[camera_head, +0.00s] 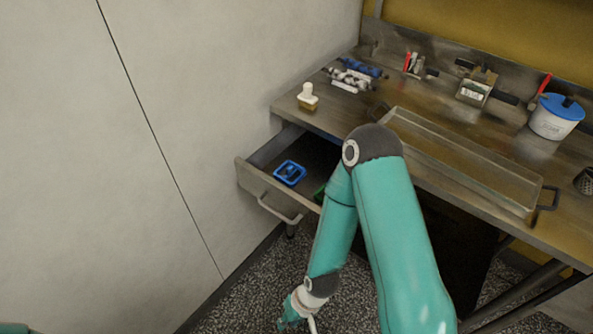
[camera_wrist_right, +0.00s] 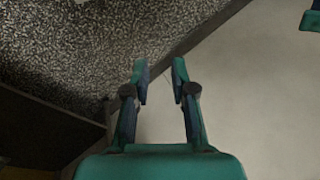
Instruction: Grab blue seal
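The blue seal (camera_head: 289,173), a blue rectangular frame with an opening, lies in the open drawer (camera_head: 262,187) under the left end of the metal table. My right gripper (camera_head: 297,318) hangs low over the speckled floor, in front of the drawer and well below the seal. In the right wrist view, its two fingers (camera_wrist_right: 160,78) are apart with nothing between them. That view shows floor and wall, and no seal. My left gripper cannot be made out; only a sliver of teal shows at the bottom left of the head view.
A green thing (camera_head: 319,193) lies in the drawer, partly hidden by my right arm. On the table stand a white-topped stamp (camera_head: 307,97), a long metal tray (camera_head: 465,163) and a blue-lidded pot (camera_head: 555,117). The pale wall (camera_head: 150,120) is close left of the drawer.

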